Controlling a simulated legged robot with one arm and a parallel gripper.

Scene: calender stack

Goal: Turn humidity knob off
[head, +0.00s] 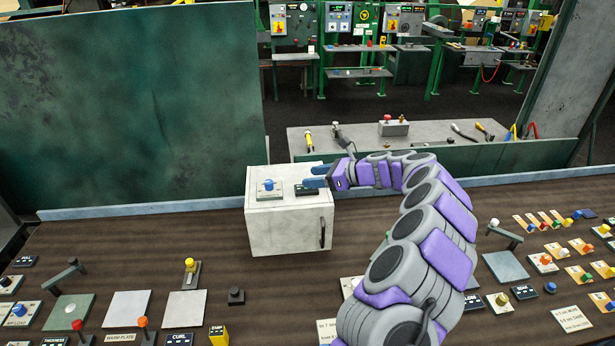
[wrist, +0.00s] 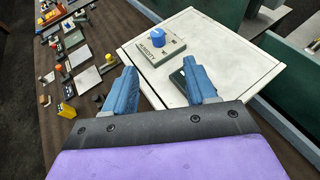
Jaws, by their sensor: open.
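The humidity knob is a blue knob (wrist: 158,37) on a light plate labelled HUMIDITY (wrist: 153,51), on top of a white box (head: 285,232). In the head view the knob (head: 268,184) sits on the left part of the box top. My gripper (wrist: 162,85) is open with blue fingers and nothing between them. In the head view my gripper (head: 315,177) reaches in from the right above the box top, to the right of the knob and apart from it. A dark label plate (head: 306,189) beside the knob is partly hidden by my fingers.
The box has a dark handle (head: 322,233) on its front. A brown console (head: 150,255) around it carries several levers, knobs and plates. A green panel (head: 130,105) stands behind on the left. A grey bench (head: 440,140) with tools lies behind the box.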

